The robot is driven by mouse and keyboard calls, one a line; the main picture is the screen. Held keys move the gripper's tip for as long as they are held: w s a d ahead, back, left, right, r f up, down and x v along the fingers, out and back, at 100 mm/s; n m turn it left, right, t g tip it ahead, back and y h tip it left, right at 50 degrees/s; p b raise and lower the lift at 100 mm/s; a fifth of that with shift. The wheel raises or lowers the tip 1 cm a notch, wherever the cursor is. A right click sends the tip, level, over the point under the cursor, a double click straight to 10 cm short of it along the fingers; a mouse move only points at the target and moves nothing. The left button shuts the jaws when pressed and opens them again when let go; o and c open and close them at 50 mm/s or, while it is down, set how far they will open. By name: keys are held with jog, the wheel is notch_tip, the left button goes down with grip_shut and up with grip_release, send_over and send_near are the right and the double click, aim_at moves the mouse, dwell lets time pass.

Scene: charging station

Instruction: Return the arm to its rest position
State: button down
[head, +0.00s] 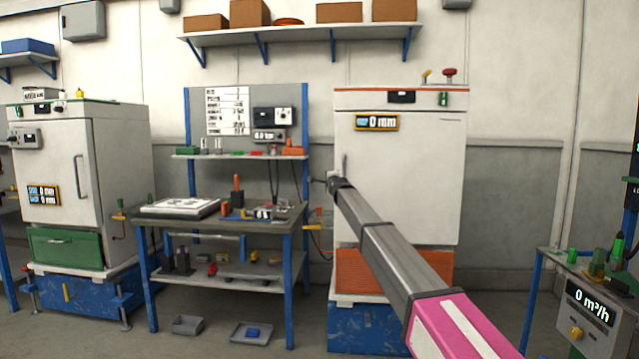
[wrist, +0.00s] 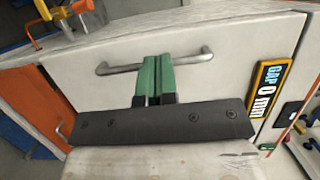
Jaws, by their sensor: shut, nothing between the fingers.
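My arm (head: 400,250) reaches from the lower right of the head view toward the white cabinet (head: 405,180) right of centre. Its dark far end (head: 338,184) is by the cabinet's left side, near the door handle. In the wrist view my gripper (wrist: 155,64) shows two green fingers pressed together, with nothing between them. The fingers overlap the middle of a grey bar handle (wrist: 200,56) on a pale door (wrist: 230,35) and hide part of it. I cannot tell whether they touch the handle. The door looks closed in the head view.
A workbench (head: 265,228) with a white tray (head: 180,207) and small parts stands left of my arm. A second cabinet (head: 120,170) is at the far left. A metering stand (head: 590,305) is at the right. Some open floor shows between the white cabinet and the stand.

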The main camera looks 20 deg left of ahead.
jog(key=s+a, duration=0.3)
jog(key=s, duration=0.1)
jog(key=d+f+n+g+h, duration=0.2)
jog(key=d+f+h, duration=0.3)
jog(key=d+f, duration=1.65)
jog(key=s+d+f+n+g+h, duration=0.1)
jog(key=s+d+f, duration=0.2)
jog(key=d+f, duration=0.3)
jog(key=s+d+f+n+g+h, duration=0.1)
jog(key=s+d+f+g, duration=0.15)
jog(key=d, duration=0.55)
jog(key=s+d+f+n+g+h, duration=0.1)
jog(key=s+d+f, duration=0.3)
jog(key=d+f, duration=0.3)
jog(key=s+d+f+n+g+h, duration=0.1)
jog(key=s+d+f+g, duration=0.1)
jog(key=s+d+f, duration=0.35)
jog(key=s+d+f+n+g+h, duration=0.1)
jog(key=s+d+f, duration=0.2)
jog(key=s+d, duration=0.55)
jog(key=s+d+f+n+g, duration=0.2)
jog(key=s+d+f, duration=0.1)
jog(key=s+d, duration=0.4)
jog(key=s+d+f+n+g, duration=0.2)
jog(key=s+d, duration=0.4)
jog(key=s, duration=0.8)
notch_tip(320, 180, down, 2)
jog(key=shift+d+f+g, duration=0.2)
jog(key=shift+d+g, duration=0.2)
jog(key=shift+g, duration=0.35)
